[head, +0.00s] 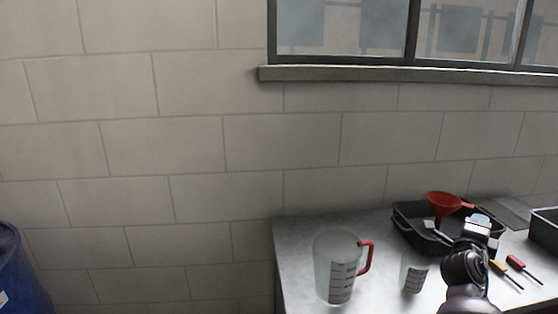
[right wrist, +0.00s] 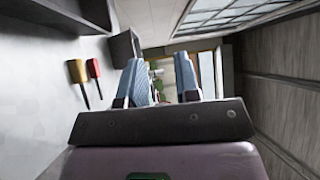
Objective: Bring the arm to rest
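My right arm comes up from the bottom right of the head view. My right gripper (head: 478,222) is over the right part of the metal table (head: 300,262), in front of a black tray (head: 410,232) in that view. In the right wrist view its two blue-grey fingers (right wrist: 161,78) stand apart with a clear gap and nothing between them. My left gripper is in neither view.
A measuring jug with a red handle (head: 338,266) and a smaller clear cup (head: 413,274) stand left of my arm. A red funnel (head: 443,204) rests in the tray. A blue barrel (head: 20,275) stands far left.

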